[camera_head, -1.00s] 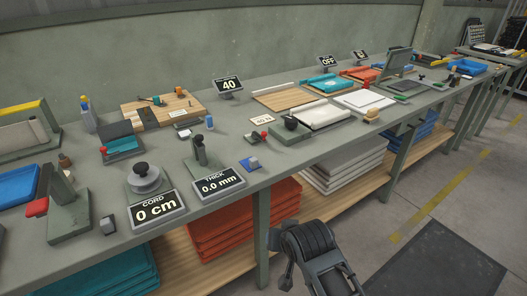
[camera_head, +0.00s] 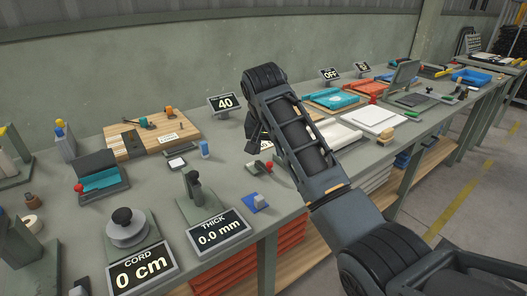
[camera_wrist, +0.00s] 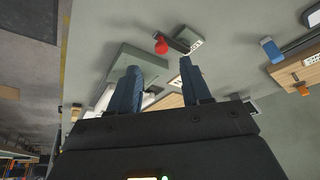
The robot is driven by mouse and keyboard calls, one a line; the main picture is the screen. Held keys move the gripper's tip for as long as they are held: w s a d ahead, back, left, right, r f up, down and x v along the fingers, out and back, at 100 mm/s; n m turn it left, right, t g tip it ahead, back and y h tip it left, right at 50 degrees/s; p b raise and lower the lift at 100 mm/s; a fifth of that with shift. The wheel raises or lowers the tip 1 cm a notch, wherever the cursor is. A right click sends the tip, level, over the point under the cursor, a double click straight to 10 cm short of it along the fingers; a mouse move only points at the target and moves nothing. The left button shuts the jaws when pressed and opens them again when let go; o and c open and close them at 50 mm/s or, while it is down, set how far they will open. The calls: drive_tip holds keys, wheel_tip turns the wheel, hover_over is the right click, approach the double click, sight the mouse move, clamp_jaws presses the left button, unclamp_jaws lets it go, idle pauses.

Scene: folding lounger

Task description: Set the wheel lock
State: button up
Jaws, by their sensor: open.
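I cannot tell for certain which fitting is the wheel lock. A small lever with a red knob (camera_head: 269,166) sits on the bench near a white label, just below my gripper in the head view. The red knob also shows in the wrist view (camera_wrist: 161,45), beyond my fingertips, on a dark bar. My gripper (camera_head: 256,140) is over the bench, partly hidden by my forearm. In the wrist view its two blue fingers (camera_wrist: 160,78) are apart with nothing held between them. A grey-green block (camera_wrist: 125,68) lies behind the left finger.
A blue cylinder (camera_head: 205,149) and a wooden board (camera_head: 150,132) stand to the left. The "40" display (camera_head: 226,103) is behind.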

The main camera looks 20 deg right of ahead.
sight(270, 164)
drive_tip(key=shift+w+x, duration=0.15)
drive_tip(key=shift+x, duration=1.8)
drive_tip(key=shift+w+x, duration=0.1)
drive_tip(key=shift+x, duration=1.85)
drive_tip(key=shift+r, duration=0.1)
clamp_jaws()
